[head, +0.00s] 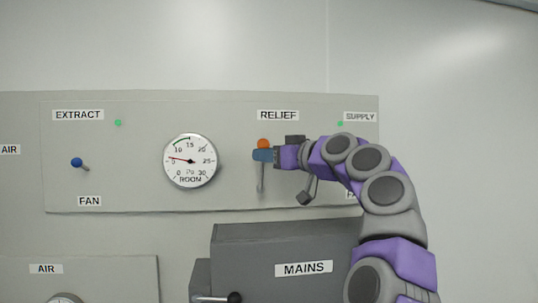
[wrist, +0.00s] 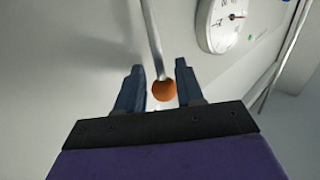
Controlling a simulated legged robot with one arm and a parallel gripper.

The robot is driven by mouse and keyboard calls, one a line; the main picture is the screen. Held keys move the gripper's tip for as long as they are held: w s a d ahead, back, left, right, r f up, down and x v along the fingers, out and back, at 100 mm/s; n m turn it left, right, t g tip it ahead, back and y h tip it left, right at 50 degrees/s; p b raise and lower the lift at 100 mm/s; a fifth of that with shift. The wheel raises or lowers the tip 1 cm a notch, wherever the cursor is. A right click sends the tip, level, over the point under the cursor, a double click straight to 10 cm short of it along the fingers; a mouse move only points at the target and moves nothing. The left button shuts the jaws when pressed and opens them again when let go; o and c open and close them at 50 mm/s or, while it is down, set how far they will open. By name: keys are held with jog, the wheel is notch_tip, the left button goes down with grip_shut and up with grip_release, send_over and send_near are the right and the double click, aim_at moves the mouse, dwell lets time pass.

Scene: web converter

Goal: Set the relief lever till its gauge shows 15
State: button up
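The relief lever has an orange knob (head: 263,143) on a thin grey rod, under the RELIEF label (head: 278,115). The knob is at the top, with the rod running down from it. The round ROOM gauge (head: 190,175) is to its left, its needle pointing left, a little above 5 and below 10. A green arc lies near 10 to 15. My gripper (head: 263,155) is at the lever, just below the knob in the head view. In the wrist view, the orange knob (wrist: 164,91) shows between the blue fingers (wrist: 160,88), which stand apart with gaps either side.
A blue-knobbed FAN lever (head: 77,162) is at the panel's left. The grey MAINS box (head: 245,250) juts out below, with a dark-knobbed handle (head: 234,298). My arm covers the panel's right part, near the SUPPLY label (head: 360,117).

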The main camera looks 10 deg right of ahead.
jog(key=shift+c, duration=0.4)
grip_shut()
